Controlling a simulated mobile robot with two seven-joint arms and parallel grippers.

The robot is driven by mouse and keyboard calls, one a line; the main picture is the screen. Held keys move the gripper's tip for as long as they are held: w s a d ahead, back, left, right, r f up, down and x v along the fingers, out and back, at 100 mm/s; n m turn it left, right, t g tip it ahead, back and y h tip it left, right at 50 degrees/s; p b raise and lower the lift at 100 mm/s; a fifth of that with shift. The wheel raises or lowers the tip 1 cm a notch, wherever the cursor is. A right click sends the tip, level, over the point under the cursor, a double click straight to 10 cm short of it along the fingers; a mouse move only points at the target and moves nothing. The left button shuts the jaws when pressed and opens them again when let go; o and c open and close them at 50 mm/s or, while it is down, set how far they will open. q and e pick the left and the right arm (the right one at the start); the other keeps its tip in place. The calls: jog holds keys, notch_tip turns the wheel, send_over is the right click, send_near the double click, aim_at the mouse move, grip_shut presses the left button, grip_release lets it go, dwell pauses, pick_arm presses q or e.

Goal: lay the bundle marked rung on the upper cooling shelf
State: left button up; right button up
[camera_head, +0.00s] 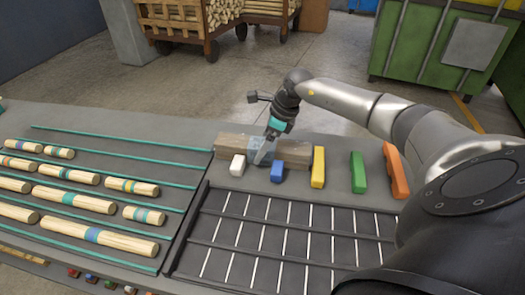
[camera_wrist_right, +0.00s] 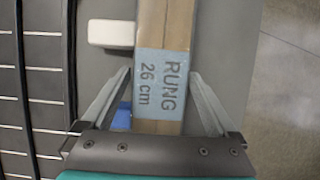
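The bundle marked rung is a long brown wooden bar (camera_head: 295,153) with a pale blue band, lying on the grey table toward its far side. In the right wrist view the band on the bundle (camera_wrist_right: 160,100) reads "RUNG 26 cm". My right gripper (camera_head: 262,157) points down at the banded middle of the bundle. In the wrist view its fingers (camera_wrist_right: 161,73) are spread, one on each side of the bundle; I cannot tell whether either touches it. My left gripper is not in view. I cannot make out an upper cooling shelf in these views.
White (camera_head: 238,165), blue (camera_head: 278,171), yellow (camera_head: 318,167), green (camera_head: 358,172) and orange (camera_head: 395,170) blocks stand along the near side of the bundle. A dark grid with white lines (camera_head: 285,240) lies nearer. Banded dowels (camera_head: 98,235) lie at left between teal strips.

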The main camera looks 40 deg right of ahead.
jog(key=shift+r, duration=0.1)
grip_shut()
dwell(0.5)
